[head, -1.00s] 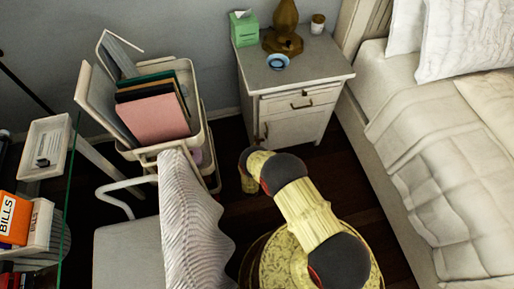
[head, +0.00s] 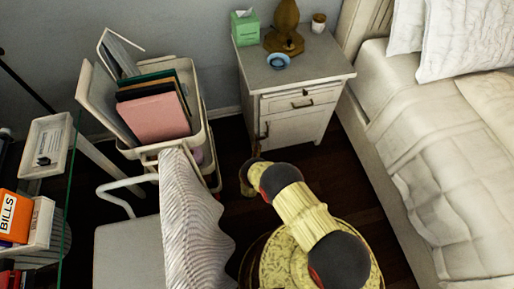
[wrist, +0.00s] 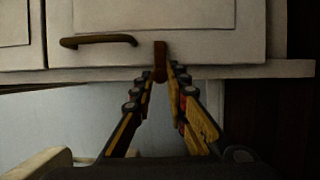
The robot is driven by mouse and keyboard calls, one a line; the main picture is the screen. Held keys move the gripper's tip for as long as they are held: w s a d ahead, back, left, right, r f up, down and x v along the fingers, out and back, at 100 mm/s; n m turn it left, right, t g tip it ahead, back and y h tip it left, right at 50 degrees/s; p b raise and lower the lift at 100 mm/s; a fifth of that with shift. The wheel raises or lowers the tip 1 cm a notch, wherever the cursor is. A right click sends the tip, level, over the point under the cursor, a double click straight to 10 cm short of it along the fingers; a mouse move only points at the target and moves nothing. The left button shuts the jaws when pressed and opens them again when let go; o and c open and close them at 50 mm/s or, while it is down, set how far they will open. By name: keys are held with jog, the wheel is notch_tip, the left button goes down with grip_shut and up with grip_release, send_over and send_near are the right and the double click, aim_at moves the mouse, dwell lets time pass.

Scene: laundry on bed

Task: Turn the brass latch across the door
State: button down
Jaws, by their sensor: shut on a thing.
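The brass latch (wrist: 160,52) shows in the wrist view as a small dark brown bar. It stands upright in the picture over the lower edge of the pale door (wrist: 205,22). My gripper (wrist: 160,76) has its fingertips drawn together around the latch's lower part, which they partly hide. The door's dark handle (wrist: 98,40) lies to the left of the latch, apart from the fingers. In the head view the white nightstand (head: 297,125) stands beyond my arm. The latch cannot be made out there, and my fingers are not clear.
A bed (head: 440,165) stands right of the nightstand. A cart (head: 200,150) with folders and a chair (head: 125,250) draped with cloth stand to the left. A blue bowl (head: 278,61), a tissue box (head: 245,28) and a brass lamp (head: 285,40) are on the nightstand top.

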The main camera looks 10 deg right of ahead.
jog(key=shift+a, duration=0.15)
jog(key=c, duration=1.7)
grip_release()
jog(key=shift+c, duration=0.2)
jog(key=shift+s, duration=0.1)
jog(key=v, duration=1.1)
jog(key=shift+s, duration=0.4)
jog(key=shift+f, duration=0.1)
